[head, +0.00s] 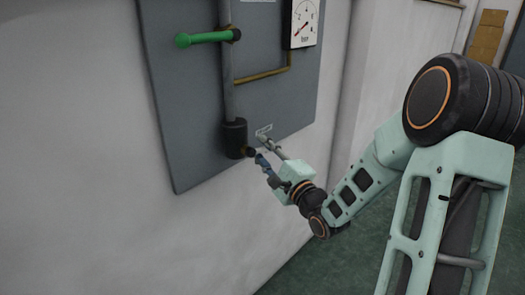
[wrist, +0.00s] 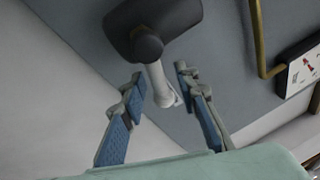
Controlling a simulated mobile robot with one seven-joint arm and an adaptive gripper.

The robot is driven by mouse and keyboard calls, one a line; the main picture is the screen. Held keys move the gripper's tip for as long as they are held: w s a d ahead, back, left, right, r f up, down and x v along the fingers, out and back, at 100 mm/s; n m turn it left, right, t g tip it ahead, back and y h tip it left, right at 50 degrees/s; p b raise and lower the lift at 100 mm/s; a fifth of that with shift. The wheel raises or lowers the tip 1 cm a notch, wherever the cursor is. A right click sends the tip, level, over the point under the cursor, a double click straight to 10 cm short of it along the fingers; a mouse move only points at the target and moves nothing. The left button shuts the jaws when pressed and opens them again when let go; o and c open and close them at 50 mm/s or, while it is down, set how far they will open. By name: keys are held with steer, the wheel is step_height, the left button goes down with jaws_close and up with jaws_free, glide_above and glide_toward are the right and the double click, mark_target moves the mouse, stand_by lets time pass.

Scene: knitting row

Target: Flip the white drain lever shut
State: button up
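The white drain lever (wrist: 158,86) shows in the wrist view, pointing down from a dark round pivot under a black cylindrical pot. My gripper (wrist: 159,79) is open, with one blue-padded finger on each side of the lever. A gap shows between the lever and the left finger; the right finger is closer, and I cannot tell whether it touches. In the head view my gripper (head: 261,148) is at the lower right of the black pot (head: 235,138). The lever is hard to separate from the fingers there.
The pot hangs on a grey pipe (head: 228,75) on a grey wall panel (head: 185,120). A green lever (head: 205,38) sticks out above, and a pressure gauge (head: 303,22) joins by a brass pipe (head: 262,75). A small label (head: 264,129) is beside the pot. The floor below is clear.

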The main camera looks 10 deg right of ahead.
jaws_close()
steer(key=shift+d, duration=0.1)
steer(key=shift+d+r+n+t+y, duration=0.15)
steer(key=shift+r+n+y, duration=0.15)
steer(key=shift+n, duration=0.6)
steer(key=shift+d+r+n+t+y, duration=0.15)
steer(key=shift+r+n, duration=0.25)
steer(key=shift+n, duration=0.5)
jaws_free()
steer(key=shift+w, duration=0.1)
steer(key=shift+a, duration=0.15)
